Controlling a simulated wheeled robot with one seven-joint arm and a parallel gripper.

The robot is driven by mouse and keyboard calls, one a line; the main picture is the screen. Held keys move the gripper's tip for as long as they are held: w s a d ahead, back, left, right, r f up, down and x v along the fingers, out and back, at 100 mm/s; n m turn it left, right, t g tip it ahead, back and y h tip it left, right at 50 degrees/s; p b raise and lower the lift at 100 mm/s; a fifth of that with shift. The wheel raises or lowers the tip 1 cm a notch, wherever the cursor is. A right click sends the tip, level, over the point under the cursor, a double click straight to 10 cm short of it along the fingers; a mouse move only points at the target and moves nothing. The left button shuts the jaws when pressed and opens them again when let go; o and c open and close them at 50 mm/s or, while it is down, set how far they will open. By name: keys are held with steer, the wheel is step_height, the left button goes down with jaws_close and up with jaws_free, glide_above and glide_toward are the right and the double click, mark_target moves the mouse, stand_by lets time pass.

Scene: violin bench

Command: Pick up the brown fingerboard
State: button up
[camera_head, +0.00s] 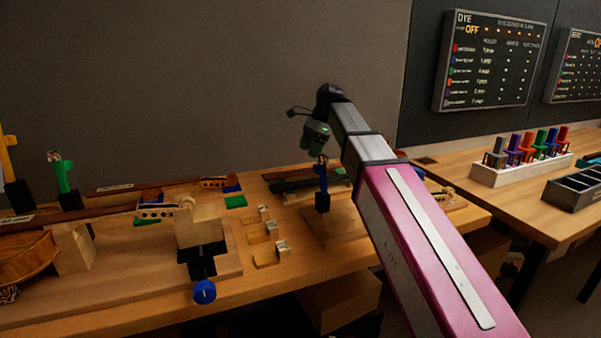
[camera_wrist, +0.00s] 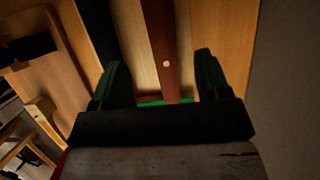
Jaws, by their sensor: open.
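The brown fingerboard (camera_wrist: 160,30) runs lengthwise in the wrist view, a long narrow strip with one pale dot. Its lower end passes between the fingers of my gripper (camera_wrist: 161,68), one finger on each side and apart from it. My gripper is open and empty. In the head view my gripper (camera_head: 316,142) hangs over the back of the bench, above the area of the strips. The fingerboard is small and partly hidden there. How high the fingers are above it is hard to tell.
A black strip (camera_wrist: 97,28) lies left of the brown one. A green pad (camera_wrist: 150,101) shows beneath it. A blue upright clamp (camera_head: 322,190) stands close below my gripper in the head view. A violin body (camera_head: 28,258) and necks lie left. The wall is just behind the bench.

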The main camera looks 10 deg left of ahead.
mark_target(301, 170)
steer(key=shift+x, duration=3.3)
steer(key=c, duration=1.1)
